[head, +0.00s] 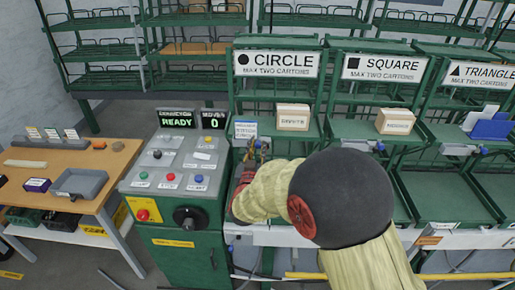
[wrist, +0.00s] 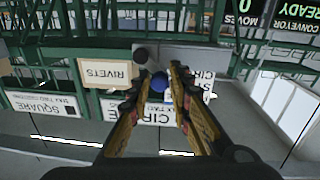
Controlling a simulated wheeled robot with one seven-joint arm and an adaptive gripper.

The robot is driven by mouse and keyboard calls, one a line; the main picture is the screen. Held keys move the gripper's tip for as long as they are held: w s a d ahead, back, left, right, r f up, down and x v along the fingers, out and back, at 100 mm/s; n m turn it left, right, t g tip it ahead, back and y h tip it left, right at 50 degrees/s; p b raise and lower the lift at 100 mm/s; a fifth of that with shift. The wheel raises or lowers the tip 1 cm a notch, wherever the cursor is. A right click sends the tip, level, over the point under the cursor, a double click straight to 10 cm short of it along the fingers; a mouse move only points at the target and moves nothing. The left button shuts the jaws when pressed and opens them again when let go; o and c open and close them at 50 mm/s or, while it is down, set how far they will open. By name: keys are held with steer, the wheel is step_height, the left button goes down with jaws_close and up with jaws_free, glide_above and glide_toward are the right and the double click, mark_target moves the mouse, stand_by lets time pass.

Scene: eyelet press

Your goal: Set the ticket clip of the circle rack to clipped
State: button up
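The circle rack carries a white CIRCLE sign (head: 276,64) with a black dot; the sign also shows upside down in the wrist view (wrist: 153,114). A white ticket card (head: 246,130) stands at the rack's left front. My gripper (head: 257,146) is just in front of this corner and hides most of the clip in the head view. In the wrist view my gripper (wrist: 158,80) has its fingers apart, with a blue knob (wrist: 159,82) between or just beyond the tips. I cannot tell whether they touch it. The clip's setting is not clear.
A RIVETS carton (head: 292,117) sits on the circle rack's shelf. The square rack (head: 381,67) and triangle rack (head: 485,75) stand to the right, each with a blue knob at its front. A green control console (head: 180,160) reading READY stands close left of my gripper.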

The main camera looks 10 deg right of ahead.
jaws_close()
steer(key=shift+a+f+n+p, duration=0.1)
steer(key=shift+f+n+p, duration=0.1)
steer(key=shift+n, duration=0.35)
steer(key=shift+a+f+n+p, duration=0.1)
steer(key=shift+f+n+p, duration=0.1)
steer(key=shift+n, duration=0.35)
steer(key=shift+o, duration=2)
jaws_free()
steer(key=shift+o, duration=0.6)
steer(key=shift+r, duration=0.1)
steer(key=v, duration=1.2)
